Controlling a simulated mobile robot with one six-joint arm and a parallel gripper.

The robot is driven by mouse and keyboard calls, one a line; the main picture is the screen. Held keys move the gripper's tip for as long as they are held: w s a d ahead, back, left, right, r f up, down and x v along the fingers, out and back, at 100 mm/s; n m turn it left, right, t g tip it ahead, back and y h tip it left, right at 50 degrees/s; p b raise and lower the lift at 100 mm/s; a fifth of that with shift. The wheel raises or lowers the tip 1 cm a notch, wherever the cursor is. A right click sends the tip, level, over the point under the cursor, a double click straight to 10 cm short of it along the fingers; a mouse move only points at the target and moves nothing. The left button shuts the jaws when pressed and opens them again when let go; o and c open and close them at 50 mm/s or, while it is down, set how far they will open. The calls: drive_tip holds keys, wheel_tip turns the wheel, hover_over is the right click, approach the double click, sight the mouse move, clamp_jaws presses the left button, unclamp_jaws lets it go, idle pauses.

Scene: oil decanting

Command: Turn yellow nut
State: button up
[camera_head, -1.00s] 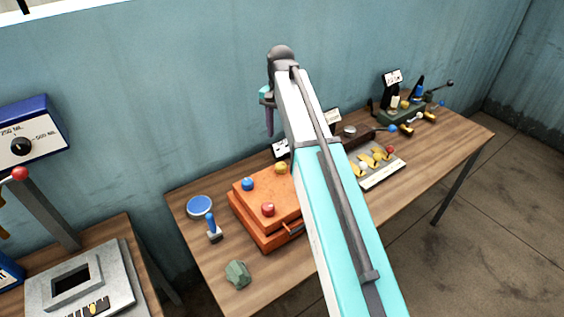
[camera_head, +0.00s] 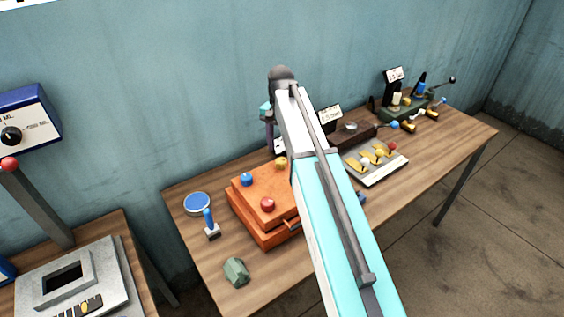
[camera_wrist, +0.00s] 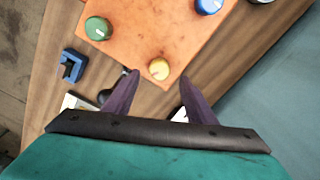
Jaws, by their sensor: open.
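The yellow nut (camera_head: 281,162) is a small round knob on top of the orange box (camera_head: 258,226), near its back edge. In the wrist view the yellow nut (camera_wrist: 158,69) shows a pale line on its top and sits near a corner of the box. My gripper (camera_wrist: 160,78) is open and empty, its two purple fingers spread. The fingertips point at the nut, one to each side of it in the picture; I cannot tell the height gap. In the head view my gripper (camera_head: 269,138) is partly hidden by my arm.
A blue nut (camera_head: 247,179) and a red nut (camera_head: 267,204) share the box top; a green nut (camera_wrist: 97,28) shows in the wrist view. A blue stamp-like tool (camera_head: 211,225), a blue round tin (camera_head: 197,204) and a green rock (camera_head: 236,271) stand on the table.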

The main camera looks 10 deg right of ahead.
sight(281, 160)
drive_tip(key=shift+f+b, duration=1.35)
drive_tip(key=shift+f, duration=1.25)
drive_tip(key=c, duration=1)
